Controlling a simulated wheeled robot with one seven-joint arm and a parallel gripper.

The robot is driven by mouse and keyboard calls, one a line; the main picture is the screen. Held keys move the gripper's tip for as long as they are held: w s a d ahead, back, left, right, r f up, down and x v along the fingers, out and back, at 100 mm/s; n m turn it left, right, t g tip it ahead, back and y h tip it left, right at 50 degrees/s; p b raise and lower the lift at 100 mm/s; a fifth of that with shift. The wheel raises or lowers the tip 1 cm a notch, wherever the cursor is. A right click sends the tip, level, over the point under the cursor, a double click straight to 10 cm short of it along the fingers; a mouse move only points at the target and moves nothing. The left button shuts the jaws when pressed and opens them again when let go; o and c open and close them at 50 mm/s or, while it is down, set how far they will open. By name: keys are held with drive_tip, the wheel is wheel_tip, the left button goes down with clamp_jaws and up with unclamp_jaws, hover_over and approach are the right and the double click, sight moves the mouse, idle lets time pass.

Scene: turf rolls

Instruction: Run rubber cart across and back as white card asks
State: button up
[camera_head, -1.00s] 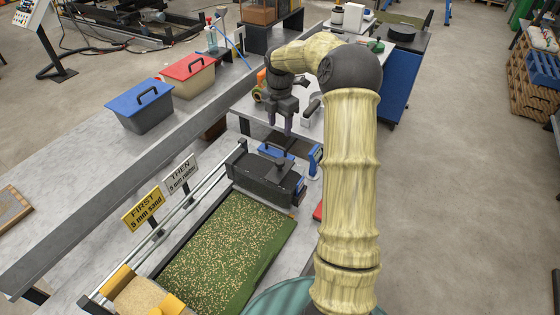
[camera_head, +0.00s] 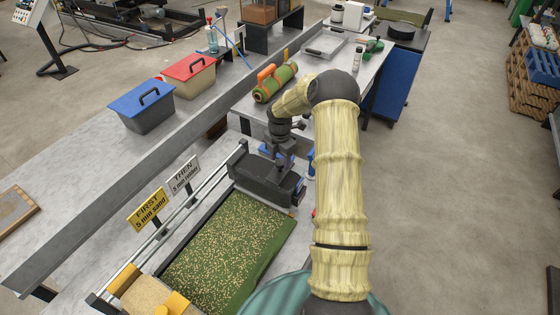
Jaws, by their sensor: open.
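The white card (camera_head: 184,176) stands beside the turf and reads "THEN 5 mm rubber". The dark rubber cart (camera_head: 258,182) sits across the far end of the green turf (camera_head: 226,240), which is speckled with pale grains. My gripper (camera_head: 283,166) is open and low over the right part of the dark cart, pointing down. Whether its fingers are around the cart's handle cannot be told, as the gripper hides that spot. The yellow card (camera_head: 149,207) reads "FIRST 5 mm sand". The yellow-ended sand cart (camera_head: 149,296) is at the near end.
A blue-lidded bin (camera_head: 142,105) and a red-lidded bin (camera_head: 189,74) stand on the bench at left. A rolled turf with an orange handle (camera_head: 274,82) lies on the table behind my arm. Rails (camera_head: 186,224) run along the turf's left side.

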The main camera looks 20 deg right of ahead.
sight(270, 174)
drive_tip(key=shift+f, duration=1.35)
clamp_jaws()
drive_tip(key=shift+a, duration=0.1)
